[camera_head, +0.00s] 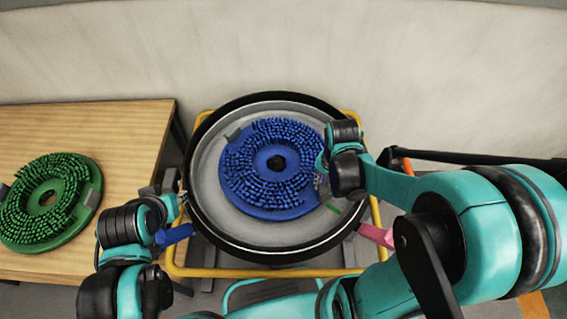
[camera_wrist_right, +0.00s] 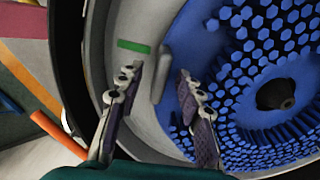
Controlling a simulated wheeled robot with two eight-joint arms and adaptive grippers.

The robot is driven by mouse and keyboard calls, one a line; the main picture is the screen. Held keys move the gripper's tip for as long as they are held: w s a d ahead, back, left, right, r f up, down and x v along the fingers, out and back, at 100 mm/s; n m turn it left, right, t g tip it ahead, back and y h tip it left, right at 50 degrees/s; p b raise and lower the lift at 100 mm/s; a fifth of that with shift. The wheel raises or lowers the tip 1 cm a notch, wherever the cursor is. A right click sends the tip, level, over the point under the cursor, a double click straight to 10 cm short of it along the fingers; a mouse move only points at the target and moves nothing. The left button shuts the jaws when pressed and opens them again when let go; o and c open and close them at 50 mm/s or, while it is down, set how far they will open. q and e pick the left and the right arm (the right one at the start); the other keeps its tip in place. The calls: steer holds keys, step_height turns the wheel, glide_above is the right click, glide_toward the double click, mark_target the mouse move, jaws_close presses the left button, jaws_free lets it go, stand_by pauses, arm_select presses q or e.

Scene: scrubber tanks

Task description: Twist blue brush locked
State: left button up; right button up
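The blue brush (camera_head: 268,168), a disc with blue bristles and a dark centre hole, lies inside the round grey tank (camera_head: 210,205). It also shows in the right wrist view (camera_wrist_right: 250,135). A grey tab (camera_wrist_right: 162,73) stands at the brush's edge, between and just beyond my right fingertips. My right gripper (camera_head: 322,182) is over the brush's right edge; in the wrist view its fingers (camera_wrist_right: 158,80) are apart, with no visible contact on the tab. My left gripper (camera_head: 181,198) is at the tank's left rim; its finger opening is too small to tell.
A green mark (camera_wrist_right: 133,46) is on the tank surface beside the tab. A green brush (camera_head: 45,205) lies on the wooden table (camera_head: 120,125) at left. A yellow frame (camera_head: 225,272) surrounds the tank, with a blue piece (camera_head: 174,235) and a pink piece (camera_head: 376,235) at its sides.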

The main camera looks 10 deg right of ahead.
step_height(320, 180, up, 12)
stand_by(0.7)
stand_by(0.4)
steer(key=a+n+t, duration=0.1)
steer(key=n+t, duration=0.1)
steer(key=n, duration=0.1)
steer(key=a+n+t, duration=0.2)
steer(key=n, duration=0.1)
steer(key=a+r+n+t, duration=0.1)
steer(key=n+t, duration=0.2)
steer(key=shift+s+a+n, duration=0.15)
steer(key=shift+a+n, duration=0.15)
steer(key=shift+n, duration=0.1)
steer(key=shift+f, duration=0.1)
